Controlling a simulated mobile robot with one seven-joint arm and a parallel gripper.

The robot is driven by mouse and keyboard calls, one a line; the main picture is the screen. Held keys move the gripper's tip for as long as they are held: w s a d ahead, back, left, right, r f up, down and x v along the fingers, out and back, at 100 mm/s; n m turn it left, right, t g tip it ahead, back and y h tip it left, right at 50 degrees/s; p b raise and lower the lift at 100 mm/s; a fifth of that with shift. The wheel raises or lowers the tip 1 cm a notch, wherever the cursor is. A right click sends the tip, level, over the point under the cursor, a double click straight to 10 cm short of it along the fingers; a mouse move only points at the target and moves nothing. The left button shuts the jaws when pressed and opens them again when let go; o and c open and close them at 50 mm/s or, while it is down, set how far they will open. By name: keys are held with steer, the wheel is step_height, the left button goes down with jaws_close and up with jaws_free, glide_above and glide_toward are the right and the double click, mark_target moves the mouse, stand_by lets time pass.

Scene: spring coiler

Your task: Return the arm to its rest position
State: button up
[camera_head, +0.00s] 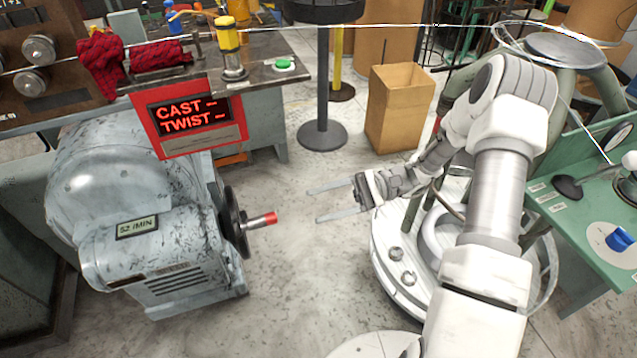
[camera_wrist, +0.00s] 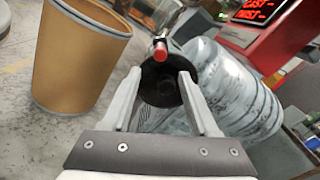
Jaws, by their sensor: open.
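My gripper (camera_head: 337,201) is open and empty, with its two long fingers apart and pointing left in the head view. It hangs in free air over the floor, to the right of the grey motor housing (camera_head: 150,262). The wrist view shows both fingers (camera_wrist: 158,88) spread with nothing between them up close. Beyond them lie a dark handwheel (camera_wrist: 163,85) and its red-tipped handle (camera_wrist: 160,50), apart from the fingers. In the head view the red-tipped handle (camera_head: 262,220) sticks out from the handwheel (camera_head: 233,222) toward the gripper.
A red display reading CAST and TWIST (camera_head: 185,118) stands above the motor housing. A green button (camera_head: 284,65) sits on the bench. A cardboard box (camera_head: 398,108) and a dark post base (camera_head: 322,136) stand behind. A green panel (camera_head: 590,215) is at right. Floor between is clear.

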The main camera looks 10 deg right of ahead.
steer(key=s+d+r+n+t+h, duration=0.45)
steer(key=s+r+h, duration=0.4)
steer(key=r, duration=0.25)
steer(key=s+d+r+n+t+h, duration=0.3)
steer(key=s+r+n+t+h, duration=0.25)
steer(key=s+r+h, duration=0.45)
step_height(320, 180, up, 18)
steer(key=w+y+p, duration=0.1)
steer(key=w+p, duration=0.1)
steer(key=p, duration=1.6)
steer(key=shift+w+a+r+m, duration=0.25)
steer(key=shift+m, duration=0.05)
